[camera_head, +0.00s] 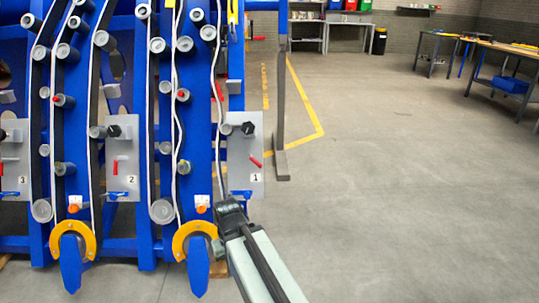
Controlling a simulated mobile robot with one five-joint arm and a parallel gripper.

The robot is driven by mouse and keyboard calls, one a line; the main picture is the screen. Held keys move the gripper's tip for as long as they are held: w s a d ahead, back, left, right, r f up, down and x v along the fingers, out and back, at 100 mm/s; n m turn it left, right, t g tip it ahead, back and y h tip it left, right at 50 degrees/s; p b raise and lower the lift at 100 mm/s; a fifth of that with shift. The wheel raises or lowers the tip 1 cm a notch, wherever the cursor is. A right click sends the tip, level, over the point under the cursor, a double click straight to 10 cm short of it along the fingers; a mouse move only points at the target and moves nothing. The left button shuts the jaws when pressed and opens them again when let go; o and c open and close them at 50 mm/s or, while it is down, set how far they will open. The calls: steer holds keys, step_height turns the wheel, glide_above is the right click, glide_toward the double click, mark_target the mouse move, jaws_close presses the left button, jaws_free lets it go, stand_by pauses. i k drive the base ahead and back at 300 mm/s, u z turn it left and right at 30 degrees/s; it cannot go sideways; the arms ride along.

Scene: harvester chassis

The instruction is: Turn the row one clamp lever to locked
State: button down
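The row one plate (235,150) is a grey panel marked "1" on the right side of the blue chassis. A short red lever (255,162) on it lies tilted, sloping down to the right. A black knob (248,128) sits above it, and a small blue handle (241,194) is at the plate's lower edge. Which of these is the clamp lever is not labelled. My gripper (230,207) is just below the plate's lower edge, under the red lever and apart from it. Its fingers are dark and small, and their opening cannot be made out.
The row two plate (123,180) has a similar red lever (115,167), standing upright. A yellow ring with a blue tine (198,265) is left of my gripper. A grey post (282,120) stands right of the chassis. Open floor (400,190) lies to the right; workbenches are farther back.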

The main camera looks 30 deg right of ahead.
mark_target(248, 156)
steer(key=z, duration=0.05)
steer(key=i, duration=1)
steer(key=u, duration=0.6)
